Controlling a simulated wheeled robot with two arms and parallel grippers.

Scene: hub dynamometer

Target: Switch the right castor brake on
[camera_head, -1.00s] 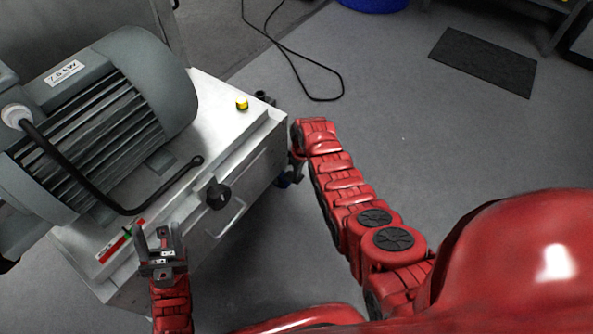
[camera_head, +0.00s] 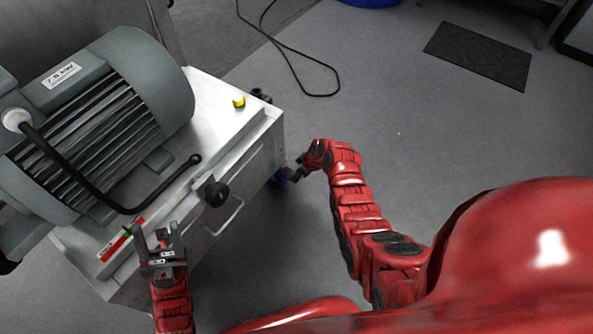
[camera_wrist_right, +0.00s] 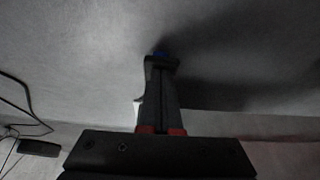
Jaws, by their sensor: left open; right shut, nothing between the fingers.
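My left gripper (camera_head: 160,238) is open and empty near the cart's front left edge.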

